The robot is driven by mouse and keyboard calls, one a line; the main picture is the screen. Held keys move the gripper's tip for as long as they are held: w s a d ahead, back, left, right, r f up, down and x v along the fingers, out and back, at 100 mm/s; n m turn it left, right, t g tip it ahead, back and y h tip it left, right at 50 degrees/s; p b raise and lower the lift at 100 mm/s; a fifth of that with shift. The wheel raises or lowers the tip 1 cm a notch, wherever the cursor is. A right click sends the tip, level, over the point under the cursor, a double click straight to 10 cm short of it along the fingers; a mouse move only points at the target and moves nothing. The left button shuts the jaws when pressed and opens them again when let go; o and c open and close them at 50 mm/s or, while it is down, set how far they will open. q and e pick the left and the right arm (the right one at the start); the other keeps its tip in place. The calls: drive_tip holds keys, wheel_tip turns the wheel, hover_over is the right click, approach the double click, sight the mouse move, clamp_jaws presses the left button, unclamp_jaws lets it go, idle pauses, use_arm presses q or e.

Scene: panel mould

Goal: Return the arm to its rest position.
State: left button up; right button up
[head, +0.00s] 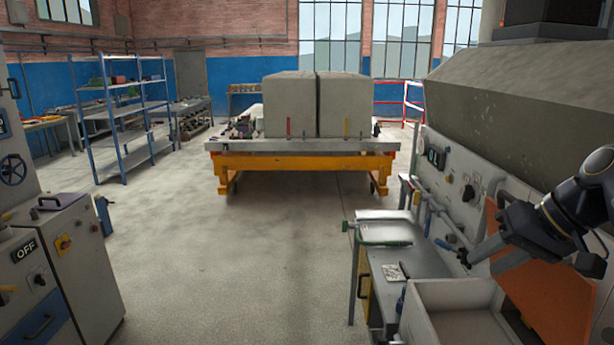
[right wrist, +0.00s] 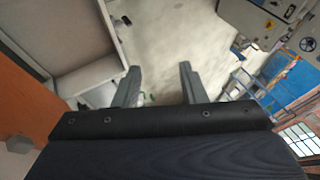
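My right arm comes in from the right edge of the head view. My right gripper (head: 478,258) is in front of the machine on the right, above and beside an open grey tray (head: 430,325). In the right wrist view the two fingers of my right gripper (right wrist: 158,85) stand apart with bare floor between them, so it is open and empty. The same tray shows at the upper left of that view (right wrist: 112,30). My left gripper is not in view.
An orange panel (head: 545,290) is close to my right arm. A yellow-framed mould table (head: 290,163) with two grey blocks stands ahead. A control cabinet (head: 60,265) is at left. The middle floor is clear.

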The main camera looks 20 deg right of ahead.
drive_tip(key=s+a+f+n+b, duration=0.1)
drive_tip(key=s+a+f, duration=0.4)
drive_tip(key=a+f, duration=0.6)
drive_tip(key=s+a+f+n+b, duration=0.1)
drive_tip(key=s+a+f, duration=0.5)
drive_tip(key=a+f, duration=0.5)
drive_tip(key=shift+a+f+n, duration=0.25)
drive_tip(key=shift+f+n, duration=0.15)
drive_tip(key=shift+f, duration=0.3)
drive_tip(key=shift+d, duration=0.1)
